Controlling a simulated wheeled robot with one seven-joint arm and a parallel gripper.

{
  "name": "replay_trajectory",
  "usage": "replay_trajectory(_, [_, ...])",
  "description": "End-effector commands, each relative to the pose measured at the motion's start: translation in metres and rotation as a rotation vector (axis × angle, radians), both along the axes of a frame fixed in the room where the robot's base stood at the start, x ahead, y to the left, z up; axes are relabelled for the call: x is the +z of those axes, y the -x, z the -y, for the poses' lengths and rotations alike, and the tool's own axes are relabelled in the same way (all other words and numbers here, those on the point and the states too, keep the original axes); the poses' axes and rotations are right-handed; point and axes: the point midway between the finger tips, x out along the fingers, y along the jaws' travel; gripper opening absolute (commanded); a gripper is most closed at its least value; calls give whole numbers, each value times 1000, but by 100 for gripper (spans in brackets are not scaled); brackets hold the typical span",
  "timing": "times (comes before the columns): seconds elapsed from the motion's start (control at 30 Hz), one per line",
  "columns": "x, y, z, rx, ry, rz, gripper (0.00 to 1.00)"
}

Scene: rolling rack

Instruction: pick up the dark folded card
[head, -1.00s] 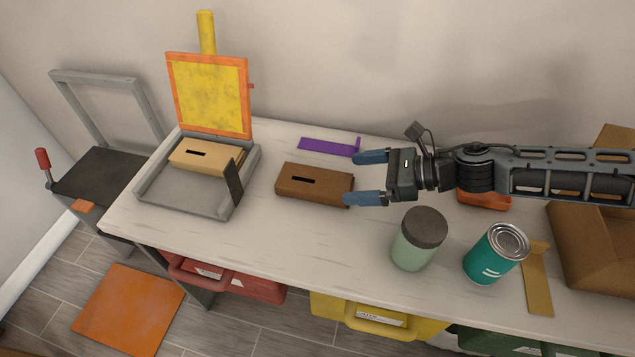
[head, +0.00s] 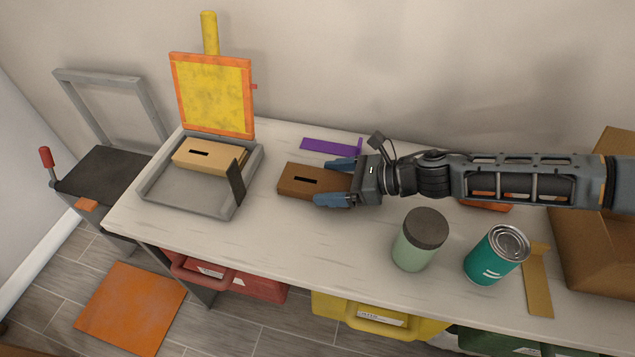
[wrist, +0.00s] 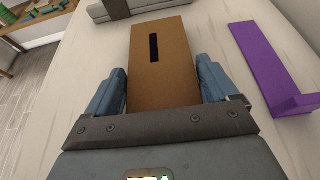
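The dark folded card (head: 237,184) is a small, dark, narrow piece standing upright at the right side of the grey tray (head: 183,202). My gripper (head: 328,182) is to the right of the card and apart from it. It is open, with its blue fingers on either side of a brown slotted box (head: 300,180). In the wrist view the brown box (wrist: 163,65) lies between the two fingers, with narrow gaps beside it.
A tan slotted box (head: 212,157) sits in the tray, with a yellow panel in an orange frame (head: 214,95) raised behind. A purple strip (head: 328,147) lies behind my gripper. A green jar (head: 417,240) and teal can (head: 496,255) stand at front right. The table's front left is clear.

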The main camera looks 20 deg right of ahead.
Motion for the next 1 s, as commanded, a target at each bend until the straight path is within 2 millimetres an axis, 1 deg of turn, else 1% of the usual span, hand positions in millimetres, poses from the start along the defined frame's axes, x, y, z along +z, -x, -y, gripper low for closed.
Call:
replay_trajectory(0.03, [0, 0, 0, 0, 0, 0, 82])
replay_trajectory(0.07, [0, 0, 0, 0, 0, 0, 79])
replay_trajectory(0.33, [0, 0, 0, 0, 0, 0, 53])
replay_trajectory(0.53, [1, 0, 0, 0, 0, 0, 53])
replay_trajectory(0.63, [5, 0, 0, 0, 1, 1, 53])
replay_trajectory(0.77, [23, 0, 1, 1, 2, 2, 53])
replay_trajectory(1.0, [70, 0, 1, 2, 3, 4, 53])
